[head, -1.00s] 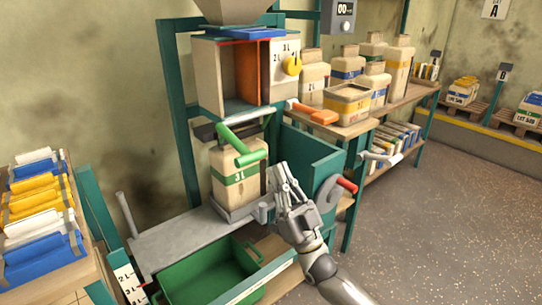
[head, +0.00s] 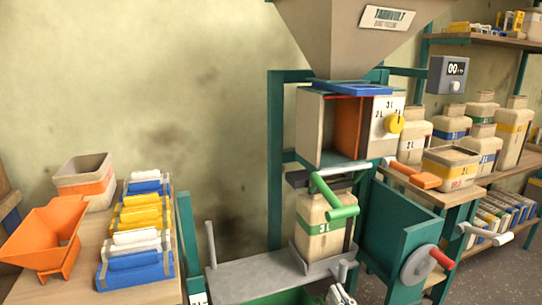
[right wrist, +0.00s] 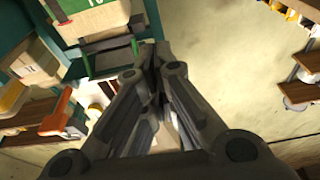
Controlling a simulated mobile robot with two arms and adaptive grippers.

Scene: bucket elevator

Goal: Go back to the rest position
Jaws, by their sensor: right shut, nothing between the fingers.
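My right gripper (head: 340,296) shows only at the bottom edge of the head view, below the 3L canister. In the right wrist view my right gripper (right wrist: 158,60) has its fingers together with nothing between them. The 3L canister (head: 322,232) stands upright on the grey shelf (head: 250,277) under the dosing box (head: 313,112). The green-handled lever (head: 343,212) crosses in front of the canister. My left gripper is in neither view now.
A side table at the left holds an orange funnel (head: 42,240), a beige bin (head: 84,182) and several colored packets (head: 142,212). The red-handled crank wheel (head: 420,265) and orange handle (head: 425,180) stick out at right. A green tray (head: 275,298) lies low.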

